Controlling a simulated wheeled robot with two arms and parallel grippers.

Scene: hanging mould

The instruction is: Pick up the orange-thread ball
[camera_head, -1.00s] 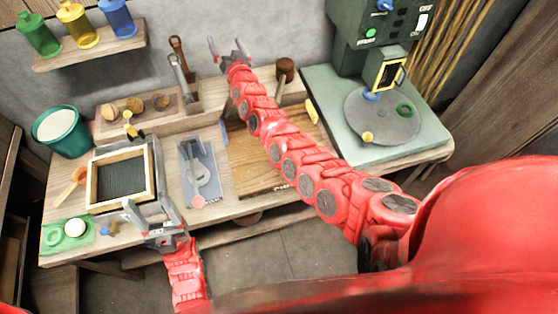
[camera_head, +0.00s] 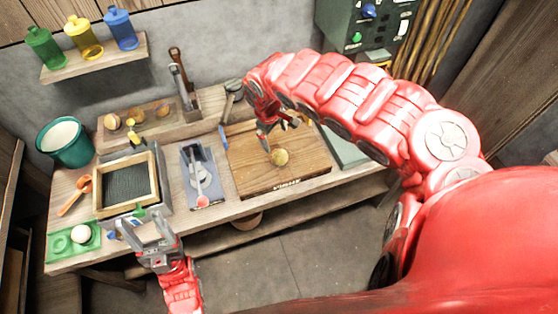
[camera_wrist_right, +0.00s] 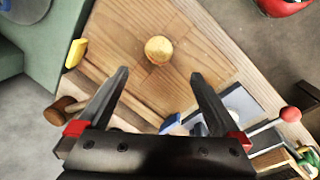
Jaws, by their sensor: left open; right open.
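A tan-yellow ball (camera_head: 280,157) rests on the wooden board (camera_head: 255,178) in the middle of the bench; its thread colour is too small to tell. It also shows in the right wrist view (camera_wrist_right: 158,49), beyond and between the fingertips. My right gripper (camera_head: 280,134) is open and empty above the board, just behind the ball and apart from it. Several similar balls, one of them here (camera_head: 163,109), sit in the wooden holder at the back left. My left gripper (camera_head: 160,232) is open and empty at the bench's front left edge.
Left of the board are a grey-blue tray (camera_head: 186,160) with a pink-tipped tool, a framed dark screen (camera_head: 155,165), a green tray (camera_head: 62,250) with a white ball, and a teal bucket (camera_head: 66,155). A mallet (camera_wrist_right: 58,115) lies near the board. My right arm hides the machine's base.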

